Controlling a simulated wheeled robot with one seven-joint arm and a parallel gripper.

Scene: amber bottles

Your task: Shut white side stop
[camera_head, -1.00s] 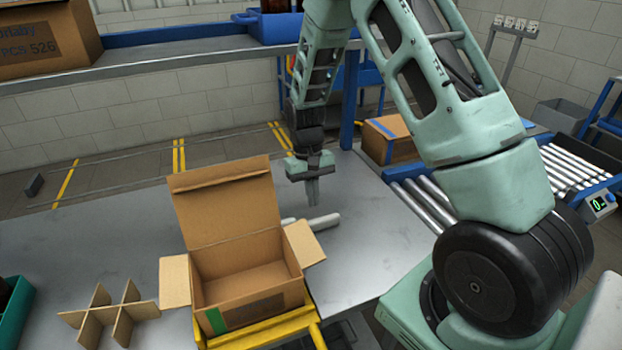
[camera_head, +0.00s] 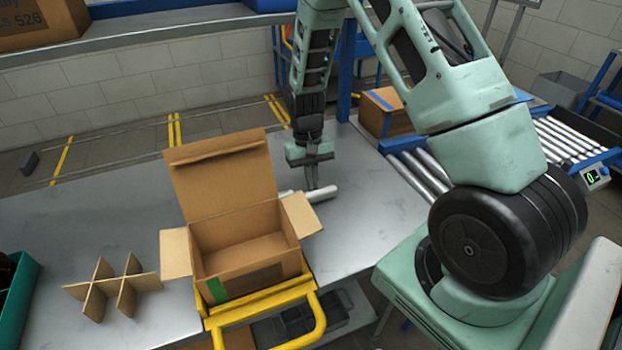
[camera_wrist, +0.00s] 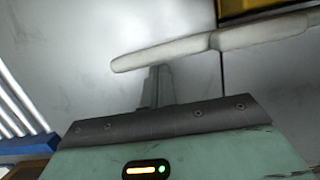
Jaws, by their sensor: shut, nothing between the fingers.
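The white side stop (camera_head: 322,194) is a rounded white bar on the grey table, just right of the open cardboard box (camera_head: 240,265). Its left end passes behind the box's side flap. In the wrist view the white stop (camera_wrist: 165,54) runs across the upper middle, with a joint near its centre and its free end at left. My gripper (camera_head: 313,186) points down at the stop with its fingers together and empty. In the wrist view the fingertips (camera_wrist: 158,72) are right beside the bar's edge; I cannot tell whether they touch it.
The box sits in a yellow frame (camera_head: 318,322) at the table's front edge. A cardboard divider (camera_head: 112,287) lies left of it, and a teal crate (camera_head: 20,295) is at the far left. A roller conveyor (camera_head: 560,142) is at right. The table right of the stop is clear.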

